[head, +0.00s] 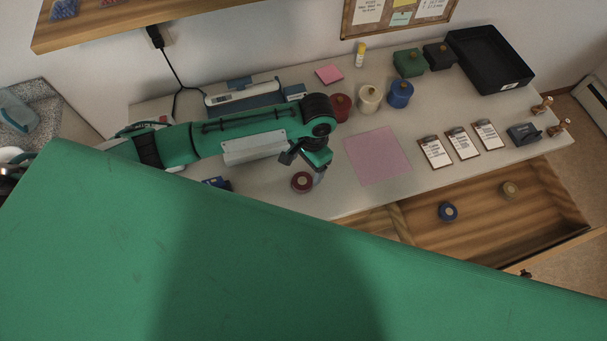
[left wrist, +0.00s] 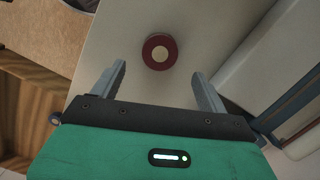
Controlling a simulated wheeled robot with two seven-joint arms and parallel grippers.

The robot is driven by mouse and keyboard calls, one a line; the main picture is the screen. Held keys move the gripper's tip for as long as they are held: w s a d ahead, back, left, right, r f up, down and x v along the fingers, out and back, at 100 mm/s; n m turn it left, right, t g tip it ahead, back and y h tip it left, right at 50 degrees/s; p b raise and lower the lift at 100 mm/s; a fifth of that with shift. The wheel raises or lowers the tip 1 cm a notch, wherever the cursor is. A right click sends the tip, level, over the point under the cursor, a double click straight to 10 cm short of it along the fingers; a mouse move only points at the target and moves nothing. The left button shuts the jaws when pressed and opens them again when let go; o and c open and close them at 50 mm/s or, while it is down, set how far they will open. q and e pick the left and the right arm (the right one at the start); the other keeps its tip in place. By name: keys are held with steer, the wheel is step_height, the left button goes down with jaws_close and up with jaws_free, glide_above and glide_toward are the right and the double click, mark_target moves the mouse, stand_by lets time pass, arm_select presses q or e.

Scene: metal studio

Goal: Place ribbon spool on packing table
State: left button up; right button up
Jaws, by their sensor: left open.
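A dark red ribbon spool (head: 302,182) with a pale round centre lies flat on the light grey packing table (head: 345,198), near its front edge. My left gripper (head: 308,168) is above the table close to this spool. In the left wrist view my left gripper (left wrist: 158,74) has its two fingers wide apart with nothing between them. The red spool (left wrist: 160,51) lies just beyond the fingertips there, roughly centred between them and apart from both. My right gripper is not in view.
An open wooden drawer (head: 480,237) at front right holds a blue spool (head: 447,211) and a tan spool (head: 510,189). A pink mat (head: 377,156), clipboards (head: 435,151) and a black tray (head: 488,60) occupy the table. My green body hides the foreground.

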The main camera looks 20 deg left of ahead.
arm_select(q)
steer(key=r, duration=0.5)
steer(key=shift+w+d+r+b, duration=0.1)
steer(key=shift+w+d+b, duration=0.15)
steer(key=shift+w+b, duration=0.1)
